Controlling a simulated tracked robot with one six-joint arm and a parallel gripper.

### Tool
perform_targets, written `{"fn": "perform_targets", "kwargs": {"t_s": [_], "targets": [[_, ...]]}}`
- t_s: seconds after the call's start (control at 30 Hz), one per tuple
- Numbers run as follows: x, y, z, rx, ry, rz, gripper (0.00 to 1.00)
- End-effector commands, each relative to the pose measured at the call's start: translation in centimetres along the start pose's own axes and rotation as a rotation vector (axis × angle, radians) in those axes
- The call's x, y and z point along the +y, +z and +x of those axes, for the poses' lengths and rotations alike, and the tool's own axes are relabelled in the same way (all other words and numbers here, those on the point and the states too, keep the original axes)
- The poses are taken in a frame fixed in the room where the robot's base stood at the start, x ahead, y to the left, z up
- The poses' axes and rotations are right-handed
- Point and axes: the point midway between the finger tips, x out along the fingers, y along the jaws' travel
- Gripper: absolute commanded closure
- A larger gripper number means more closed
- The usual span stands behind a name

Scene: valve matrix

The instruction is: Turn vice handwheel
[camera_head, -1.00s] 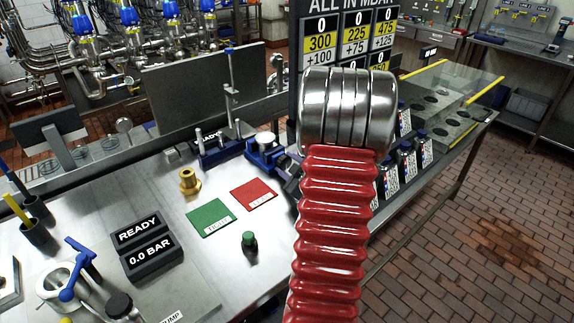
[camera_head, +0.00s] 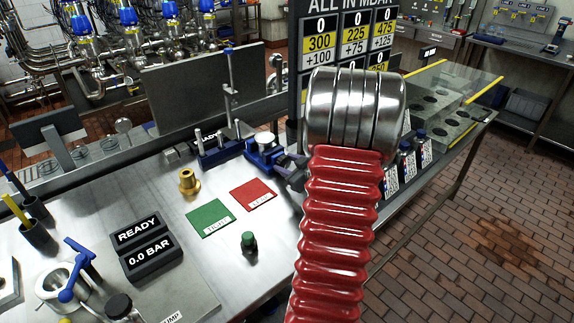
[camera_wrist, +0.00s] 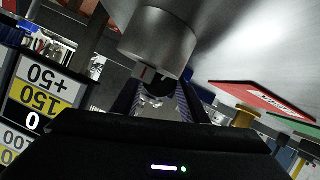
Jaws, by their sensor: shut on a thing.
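The blue vice (camera_head: 262,152) sits on the metal bench, just left of my arm in the head view, with a pale round piece on top. My arm hides the area to its right. In the wrist view, a grey round body with a small red mark, seemingly the vice handwheel (camera_wrist: 160,40), is directly ahead of my gripper (camera_wrist: 159,98). The dark fingers reach to its lower end, shut on it. The exact contact is dark and partly hidden.
A green card (camera_head: 210,218) and a red card (camera_head: 253,194) lie in front of the vice. A brass fitting (camera_head: 188,181) and a green-topped knob (camera_head: 249,241) stand nearby. Several bottles (camera_head: 407,160) stand right of my arm. A number board (camera_head: 343,40) rises behind.

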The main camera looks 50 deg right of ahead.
Motion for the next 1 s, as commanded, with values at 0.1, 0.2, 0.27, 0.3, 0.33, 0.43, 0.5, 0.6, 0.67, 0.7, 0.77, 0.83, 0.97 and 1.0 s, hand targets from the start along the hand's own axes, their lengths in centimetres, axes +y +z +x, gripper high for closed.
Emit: {"fn": "perform_targets", "kwargs": {"t_s": [0.1,0.2,0.27,0.3,0.33,0.43,0.5,0.6,0.67,0.7,0.77,0.83,0.97,1.0], "targets": [[-0.05,0.07,0.01,-0.001,-0.035,0.075,0.83],[0.08,0.07,0.0,-0.001,-0.061,0.14,0.83],[0.08,0.09,0.0,0.0,-0.077,0.179,0.83],[0.07,0.1,0.01,-0.001,-0.088,0.203,0.83],[0.1,0.1,0.03,0.0,-0.095,0.221,0.83],[0.13,0.14,0.04,-0.001,-0.118,0.276,0.83],[0.15,0.13,0.03,-0.001,-0.132,0.31,0.83],[0.22,0.13,0.03,-0.001,-0.148,0.349,0.83],[0.25,0.13,0.03,-0.001,-0.155,0.369,0.83],[0.24,0.14,0.03,-0.001,-0.159,0.378,0.83],[0.23,0.15,0.03,-0.001,-0.165,0.391,0.83],[0.23,0.15,0.03,-0.001,-0.169,0.402,0.83],[0.25,0.15,0.03,0.0,-0.172,0.411,0.83],[0.25,0.15,0.03,0.0,-0.172,0.412,0.83]]}}
